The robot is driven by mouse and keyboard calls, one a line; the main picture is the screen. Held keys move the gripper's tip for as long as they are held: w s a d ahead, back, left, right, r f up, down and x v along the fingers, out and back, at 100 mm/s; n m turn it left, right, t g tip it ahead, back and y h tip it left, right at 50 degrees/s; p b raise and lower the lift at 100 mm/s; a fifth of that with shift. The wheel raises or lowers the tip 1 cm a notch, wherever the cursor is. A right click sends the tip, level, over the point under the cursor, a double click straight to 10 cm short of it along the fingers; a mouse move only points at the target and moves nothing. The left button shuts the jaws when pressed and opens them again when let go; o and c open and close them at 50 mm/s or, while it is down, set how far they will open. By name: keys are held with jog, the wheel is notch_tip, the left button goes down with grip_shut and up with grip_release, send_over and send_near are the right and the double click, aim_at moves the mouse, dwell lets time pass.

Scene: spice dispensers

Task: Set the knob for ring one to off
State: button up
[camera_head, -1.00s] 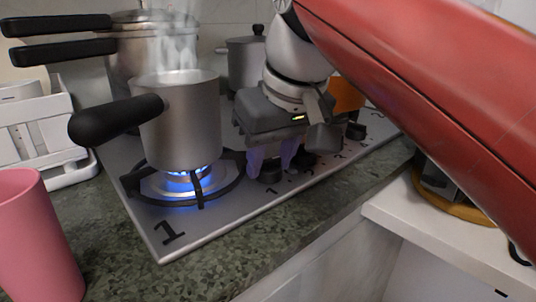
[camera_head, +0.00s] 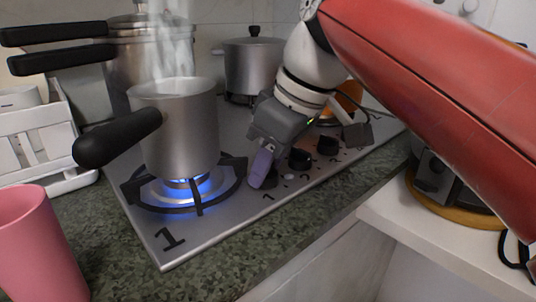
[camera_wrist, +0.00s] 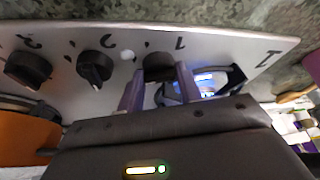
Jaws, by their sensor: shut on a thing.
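The knob for ring one (camera_wrist: 158,66), black and beside a printed 1, sits between the two purple fingers of my gripper (camera_wrist: 158,88) in the wrist view. My gripper (camera_head: 261,176) is shut on this knob, tilted over the front of the grey hob (camera_head: 215,220) in the head view. The fingers hide part of the knob, so its pointer direction is unclear. Ring one (camera_head: 186,207), at the hob's near left corner marked 1, burns with a blue flame (camera_head: 185,188). A steaming metal pot (camera_head: 185,130) stands on it.
More black knobs (camera_head: 300,158) stand in a row to the right of my gripper. The pot's black handle (camera_head: 118,138) points left and toward the viewer. A lidded pot (camera_head: 252,68) stands behind. A pink cup (camera_head: 35,240) is at the near left.

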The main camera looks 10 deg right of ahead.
jog(key=n+g, duration=0.1)
jog(key=n, duration=0.2)
jog(key=n+g+y, duration=0.1)
jog(key=n, duration=0.2)
jog(key=shift+w, duration=0.2)
jog(key=n+g, duration=0.1)
jog(key=n, duration=0.2)
jog(key=n+g, duration=0.1)
jog(key=n, duration=0.2)
jog(key=shift+w+n+g+h, duration=0.15)
jog(key=shift+n+g+h, duration=0.15)
jog(key=o, duration=1)
